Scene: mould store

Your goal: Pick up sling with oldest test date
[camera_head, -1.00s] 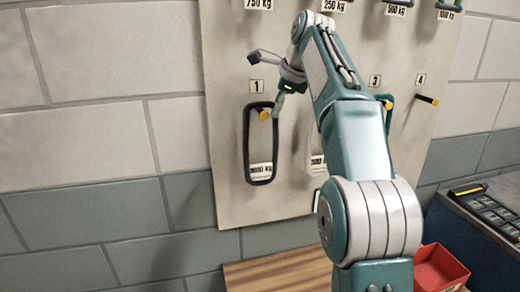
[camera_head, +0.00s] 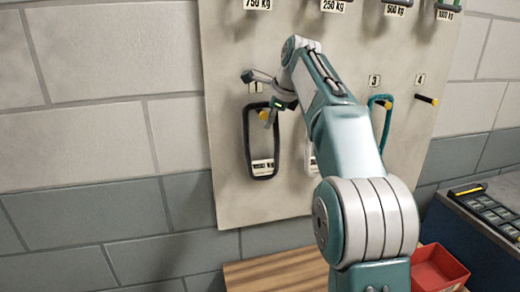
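A black loop sling (camera_head: 246,142) hangs on the yellow peg under label 1, with a white tag at its lower end; the tag's small print is unreadable. A teal sling (camera_head: 387,128) hangs on the peg under label 3, partly behind my arm. A white tag (camera_head: 311,160) between them shows only at its edge; the rest of what hangs there is hidden by my arm. My gripper (camera_head: 270,116) is at the top of the black sling, close to peg 1. Whether it touches the sling or peg, and its finger opening, cannot be told.
The pale board (camera_head: 232,205) carries the pegs; peg 4 (camera_head: 427,99) is empty. Hooks with weight labels run along the top. Below are a wooden surface (camera_head: 275,275), a red bin (camera_head: 438,270) and a dark unit with keys (camera_head: 490,210). The wall at left is clear.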

